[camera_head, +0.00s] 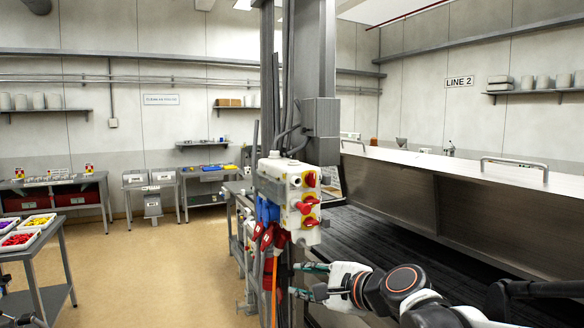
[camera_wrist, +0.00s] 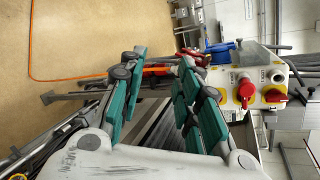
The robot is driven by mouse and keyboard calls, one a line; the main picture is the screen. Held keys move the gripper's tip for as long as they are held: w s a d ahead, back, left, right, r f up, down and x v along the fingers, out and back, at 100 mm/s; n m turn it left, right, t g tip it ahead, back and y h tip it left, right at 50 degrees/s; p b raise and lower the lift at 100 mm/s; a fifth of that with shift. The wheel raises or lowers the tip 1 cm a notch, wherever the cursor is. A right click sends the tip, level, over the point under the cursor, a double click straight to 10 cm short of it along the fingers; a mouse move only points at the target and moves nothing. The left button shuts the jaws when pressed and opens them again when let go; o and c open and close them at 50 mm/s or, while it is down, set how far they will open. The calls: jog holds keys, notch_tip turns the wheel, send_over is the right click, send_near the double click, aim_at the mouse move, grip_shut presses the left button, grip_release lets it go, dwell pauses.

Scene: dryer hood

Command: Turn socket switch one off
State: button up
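The white socket box (camera_head: 292,187) hangs on a grey column and carries several red rotary switches on yellow plates down its right face. The top red switch (camera_head: 310,179) is the highest. I cannot tell which one is switch one, nor read its setting. In the wrist view the box (camera_wrist: 262,58) is at the right, lying sideways, with a red switch (camera_wrist: 245,88) and another red switch (camera_wrist: 274,96) facing me. My gripper (camera_head: 299,280) is below the box, apart from the switches. Its teal fingers (camera_wrist: 162,68) are spread and nothing is between them.
Blue and red plugs with cables (camera_head: 267,235) hang under the box, and an orange cable (camera_wrist: 75,80) runs down to the floor. The grey column (camera_head: 319,60) stands behind the box. A long steel hood (camera_head: 480,205) and dark conveyor (camera_head: 370,235) lie to the right.

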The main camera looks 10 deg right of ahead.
jog(key=w+d+r+m+t+p, duration=0.1)
jog(key=w+d+r+m+p, duration=0.25)
jog(key=r, duration=0.25)
jog(key=w+d+r+m+t+p, duration=0.2)
jog(key=w+d+r+m+p, duration=0.1)
jog(key=w+r+m, duration=0.15)
jog(key=m+t+h+p, duration=0.1)
jog(key=m+t+p, duration=0.1)
jog(key=m+p, duration=0.3)
send_near(314, 180)
jog(key=shift+m, duration=0.6)
jog(key=p+x, duration=0.1)
jog(key=x, duration=0.8)
jog(key=shift+w, duration=0.1)
grip_shut()
